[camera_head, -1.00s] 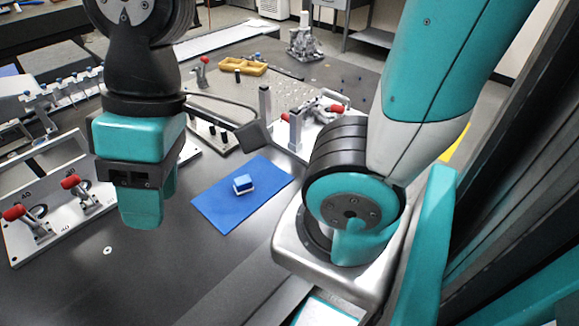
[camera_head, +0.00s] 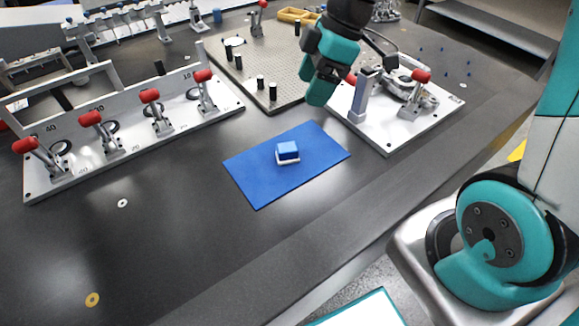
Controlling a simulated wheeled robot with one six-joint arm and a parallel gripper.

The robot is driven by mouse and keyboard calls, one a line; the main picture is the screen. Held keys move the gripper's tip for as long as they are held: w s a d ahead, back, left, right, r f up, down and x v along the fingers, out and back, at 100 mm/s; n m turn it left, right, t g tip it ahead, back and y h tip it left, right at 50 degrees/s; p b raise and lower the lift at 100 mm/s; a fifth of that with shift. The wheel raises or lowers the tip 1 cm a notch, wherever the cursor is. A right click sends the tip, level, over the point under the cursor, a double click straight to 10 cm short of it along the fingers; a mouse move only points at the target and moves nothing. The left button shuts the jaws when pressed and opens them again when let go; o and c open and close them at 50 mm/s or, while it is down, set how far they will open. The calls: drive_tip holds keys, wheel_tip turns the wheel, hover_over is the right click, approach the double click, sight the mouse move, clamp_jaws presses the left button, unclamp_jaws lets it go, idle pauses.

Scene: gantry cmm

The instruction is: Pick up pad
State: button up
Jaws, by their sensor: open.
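The pad (camera_head: 288,150) is a small block with a blue top and a white lower part. It sits on a flat blue mat (camera_head: 262,185) on the dark table, in the middle of the head view. My gripper (camera_head: 318,92) is teal and black, above and behind the pad, near the mat's far edge in the picture. It is open and apart from the pad, and nothing shows in it. The gap between its fingers is hard to see from this side.
A white fixture plate with red-handled clamps (camera_head: 150,96) stands at the left. Another clamp plate (camera_head: 425,118) stands right of my gripper, and a perforated plate (camera_head: 265,70) lies behind. Washers (camera_head: 92,299) lie on the table at the front left.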

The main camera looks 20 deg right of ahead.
wheel_tip(320, 180, down, 4)
drive_tip(key=w+d+n, duration=0.1)
drive_tip(key=w+d, duration=0.1)
drive_tip(key=b, duration=0.2)
approach(289, 146)
drive_tip(key=x, duration=0.5)
drive_tip(key=shift+s+a, duration=0.25)
drive_tip(key=shift+a, duration=0.1)
drive_tip(key=shift+d+x, duration=0.15)
drive_tip(key=shift+x, duration=1.35)
drive_tip(key=shift+d+x, duration=0.15)
drive_tip(key=shift+x, duration=1.3)
drive_tip(key=shift+w+f, duration=0.1)
drive_tip(key=shift+w, duration=0.1)
drive_tip(key=c, duration=1.1)
wheel_tip(289, 146, up, 20)
drive_tip(key=p, duration=0.2)
